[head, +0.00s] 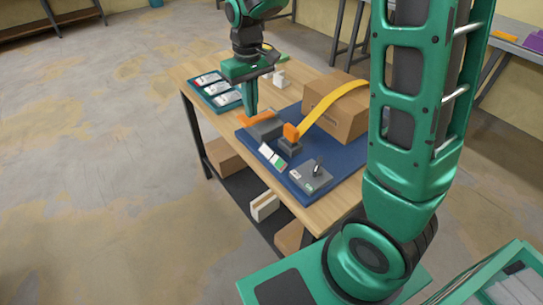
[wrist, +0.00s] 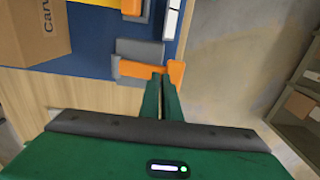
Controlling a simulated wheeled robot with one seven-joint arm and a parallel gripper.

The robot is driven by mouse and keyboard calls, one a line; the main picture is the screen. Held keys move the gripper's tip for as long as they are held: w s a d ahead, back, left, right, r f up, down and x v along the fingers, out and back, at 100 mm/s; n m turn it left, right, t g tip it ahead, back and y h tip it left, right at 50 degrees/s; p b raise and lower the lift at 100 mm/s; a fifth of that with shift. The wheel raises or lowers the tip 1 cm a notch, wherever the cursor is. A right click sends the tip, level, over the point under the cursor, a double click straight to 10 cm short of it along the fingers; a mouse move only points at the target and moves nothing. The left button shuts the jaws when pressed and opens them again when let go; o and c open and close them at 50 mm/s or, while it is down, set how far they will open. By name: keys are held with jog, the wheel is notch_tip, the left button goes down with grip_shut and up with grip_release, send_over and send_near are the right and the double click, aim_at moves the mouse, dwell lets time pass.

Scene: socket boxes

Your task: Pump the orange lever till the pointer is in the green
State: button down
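The orange lever (head: 257,119) lies across a grey block (head: 267,129) on a blue mat. In the wrist view the orange lever (wrist: 138,69) runs sideways, with a wider orange end at the right. My gripper (head: 250,113) points down at the lever. In the wrist view the fingertips of my gripper (wrist: 162,76) are close together at the lever, near its wide end. Nothing shows held between them; I cannot tell whether they touch it. A white and green panel (head: 272,157) lies in front of the block; it may be the gauge, but no pointer can be made out.
Behind stands a cardboard box (head: 338,108). A yellow strip (head: 330,104) rises from an orange block (head: 291,132). A grey plate with a dark knob (head: 309,177) sits at the mat's front. A tray of cards (head: 217,92) lies left. The table's near-left edge is close to the lever.

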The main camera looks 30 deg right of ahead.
jog(key=shift+r, duration=2.15)
dwell(0.5)
jog(key=shift+f, duration=0.1)
dwell(0.3)
dwell(1.5)
dwell(0.4)
jog(key=shift+r, duration=2.6)
